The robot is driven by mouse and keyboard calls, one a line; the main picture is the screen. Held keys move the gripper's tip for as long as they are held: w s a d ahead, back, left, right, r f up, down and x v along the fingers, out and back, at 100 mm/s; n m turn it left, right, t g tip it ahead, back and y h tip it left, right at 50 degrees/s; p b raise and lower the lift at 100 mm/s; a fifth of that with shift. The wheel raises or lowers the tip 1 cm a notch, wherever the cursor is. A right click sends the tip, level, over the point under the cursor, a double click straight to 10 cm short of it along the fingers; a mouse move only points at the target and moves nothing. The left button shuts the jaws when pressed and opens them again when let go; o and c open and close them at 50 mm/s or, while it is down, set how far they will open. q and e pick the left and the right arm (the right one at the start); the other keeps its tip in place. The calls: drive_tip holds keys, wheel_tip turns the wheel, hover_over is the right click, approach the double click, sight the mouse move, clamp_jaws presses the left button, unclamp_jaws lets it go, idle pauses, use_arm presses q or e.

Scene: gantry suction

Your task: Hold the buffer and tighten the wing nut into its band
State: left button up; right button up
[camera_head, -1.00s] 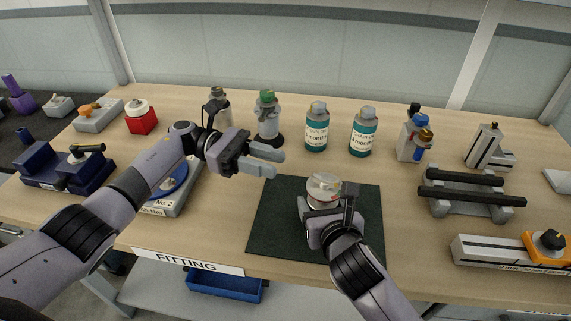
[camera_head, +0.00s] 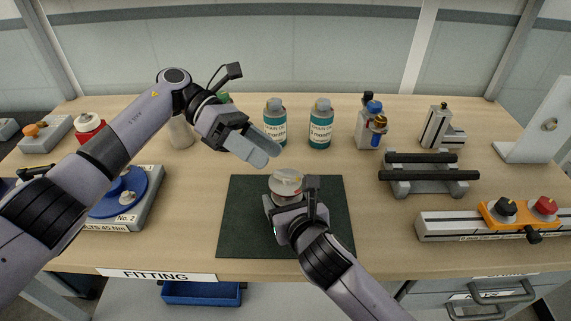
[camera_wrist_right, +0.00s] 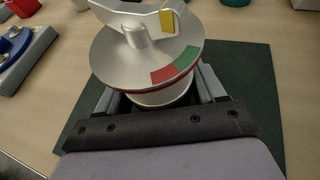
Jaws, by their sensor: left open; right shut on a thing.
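The buffer (camera_head: 286,180), a small silver cylinder with a round top, stands on a dark green mat (camera_head: 240,239). My right gripper (camera_head: 284,199) is shut on its body. In the right wrist view the buffer's disc (camera_wrist_right: 115,65) has a band with a green part (camera_wrist_right: 186,60) and a red part (camera_wrist_right: 163,75). The silver wing nut (camera_wrist_right: 133,30) sits on top, with a yellow mark (camera_wrist_right: 167,21) on one wing. The mark is behind the green part; its exact bearing is hard to tell. My left gripper (camera_head: 262,150) is open and empty, above and behind-left of the buffer.
Teal-labelled bottles (camera_head: 320,125) stand behind the mat. A blue round turntable (camera_head: 122,193) is at left. A grey rack with black bars (camera_head: 428,175) and a rail with an orange block (camera_head: 510,213) are at right. Bare table lies between mat and rack.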

sight(287, 172)
use_arm(q)
drive_tip(key=d+r+n+y, duration=0.1)
drive_tip(key=y, duration=0.1)
drive_tip(key=s+d+r+n+y, duration=0.1)
drive_tip(key=d+r+n+y, duration=0.1)
drive_tip(key=shift+d+n+t, duration=0.15)
drive_tip(key=shift+n+t, duration=0.15)
drive_tip(key=shift+t, duration=0.1)
wheel_tip(287, 172, up, 6)
drive_tip(key=d+n+t+y, duration=0.1)
drive_tip(key=n+t+y, duration=0.4)
drive_tip(key=n+y, duration=0.45)
drive_tip(key=shift+n+t+h, duration=0.3)
drive_tip(key=shift+n+h, duration=0.45)
drive_tip(key=f, duration=1.2)
drive_tip(key=shift+d+f, duration=0.15)
drive_tip(key=shift+d, duration=0.05)
